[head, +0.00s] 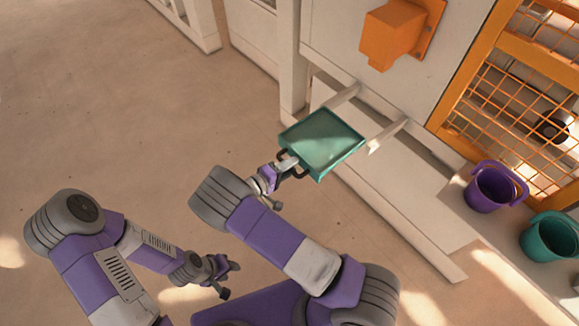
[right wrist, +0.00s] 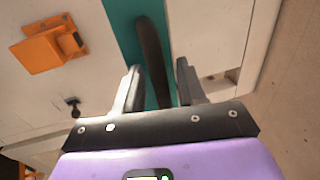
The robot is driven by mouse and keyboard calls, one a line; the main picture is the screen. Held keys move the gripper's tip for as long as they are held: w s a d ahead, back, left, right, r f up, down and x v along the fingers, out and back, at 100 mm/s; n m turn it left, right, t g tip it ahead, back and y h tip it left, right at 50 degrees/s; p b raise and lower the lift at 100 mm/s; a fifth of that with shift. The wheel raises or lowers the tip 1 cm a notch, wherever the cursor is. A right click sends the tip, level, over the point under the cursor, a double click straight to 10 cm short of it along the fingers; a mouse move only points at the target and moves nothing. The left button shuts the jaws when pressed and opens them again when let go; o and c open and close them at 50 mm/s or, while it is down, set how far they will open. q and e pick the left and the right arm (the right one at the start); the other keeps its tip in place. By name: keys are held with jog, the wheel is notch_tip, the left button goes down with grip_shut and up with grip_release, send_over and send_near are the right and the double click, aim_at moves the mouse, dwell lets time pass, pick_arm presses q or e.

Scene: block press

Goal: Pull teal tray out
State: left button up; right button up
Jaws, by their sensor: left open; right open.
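The teal tray (head: 325,140) lies level outside the white machine's opening, at the front ends of two pale rails. A dark bar handle (head: 301,176) is on its near side. My right gripper (head: 286,165) is at this handle. In the right wrist view the handle (right wrist: 152,60) runs between the open fingers of my right gripper (right wrist: 158,78), apparently without being clamped; part of the teal tray (right wrist: 124,35) shows behind. My left gripper (head: 230,279) is open and empty, low over the floor, away from the tray.
The pale rails (head: 388,136) stick out from the white machine. An orange box (head: 392,32) is fixed on its front. A purple bucket (head: 490,187) and a teal bucket (head: 548,237) stand at the right by an orange mesh gate (head: 520,90). The floor at the left is clear.

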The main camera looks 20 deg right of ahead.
jog(key=p+v, duration=0.1)
jog(key=v, duration=0.6)
jog(key=shift+a, duration=0.25)
jog(key=s+d+f+g+y+p, duration=0.1)
jog(key=s+d+f+g+y, duration=0.4)
jog(key=s+f, duration=0.3)
jog(key=s+a+f+m+g+y+p, duration=0.1)
jog(key=s+a+f+g+y, duration=0.1)
jog(key=s+f+g+y, duration=0.5)
jog(key=s+a+r+m+t+y, duration=0.2)
jog(key=s+a+y, duration=0.1)
jog(key=s+a, duration=0.25)
jog(key=shift+w+d+r+m+t+y+p, duration=0.1)
jog(key=shift+w+r+m+t+y+p, duration=0.2)
jog(key=shift+r+m+t+y, duration=0.45)
jog(key=shift+w+d+r+m+t+y+p, duration=0.1)
jog(key=shift+w+r+m+t+y+p, duration=0.25)
jog(key=shift+t, duration=0.65)
jog(key=shift+w+d+r+m+t+y+p, duration=0.1)
jog(key=shift+r+m+t+y+p, duration=0.15)
jog(key=shift+r+m+t+y, duration=0.5)
